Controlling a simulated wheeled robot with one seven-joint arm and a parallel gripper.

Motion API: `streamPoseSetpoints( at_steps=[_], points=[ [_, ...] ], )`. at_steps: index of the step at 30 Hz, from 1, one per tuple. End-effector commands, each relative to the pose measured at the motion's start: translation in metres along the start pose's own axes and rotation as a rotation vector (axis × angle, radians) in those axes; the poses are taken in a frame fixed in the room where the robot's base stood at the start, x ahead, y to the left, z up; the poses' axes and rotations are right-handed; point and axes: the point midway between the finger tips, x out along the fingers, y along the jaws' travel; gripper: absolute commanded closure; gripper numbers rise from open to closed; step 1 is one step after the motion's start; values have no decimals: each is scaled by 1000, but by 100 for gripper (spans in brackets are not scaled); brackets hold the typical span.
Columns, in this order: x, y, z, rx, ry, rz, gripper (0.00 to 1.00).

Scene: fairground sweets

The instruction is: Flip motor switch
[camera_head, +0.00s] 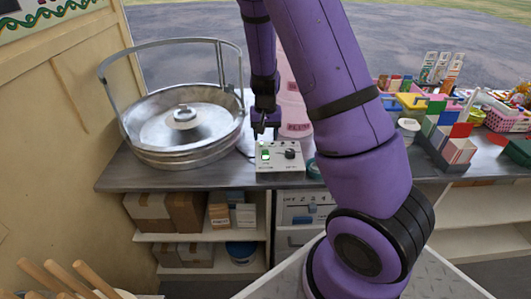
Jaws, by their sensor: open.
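A small pale control box (281,158) stands on the counter beside the metal bowl machine. Its top panel has a green switch (265,152) on the left and a black knob (291,153) on the right. The switch's exact position is too small to tell. My gripper (261,131) points down just above the back left of the box, close to the green switch. It is open and holds nothing that I can see. Whether a fingertip touches the switch cannot be told.
The round metal bowl (160,157) with a raised hoop rail stands left of the box. Pink labelled bags (296,110) stand behind the gripper. Colourful containers (445,140) fill the right counter. Wooden sticks (70,278) rise at lower left. Shelves with boxes (185,212) are below.

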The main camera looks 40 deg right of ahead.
Motion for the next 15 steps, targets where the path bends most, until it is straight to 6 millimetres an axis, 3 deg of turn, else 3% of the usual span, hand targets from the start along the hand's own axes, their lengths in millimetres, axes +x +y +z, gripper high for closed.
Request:
streamPoseSetpoints(
  at_steps=[9,15],
  points=[
    [56,1,1,4,-4,1,47],
    [75,0,0,1,-2,0,47]
  ],
)
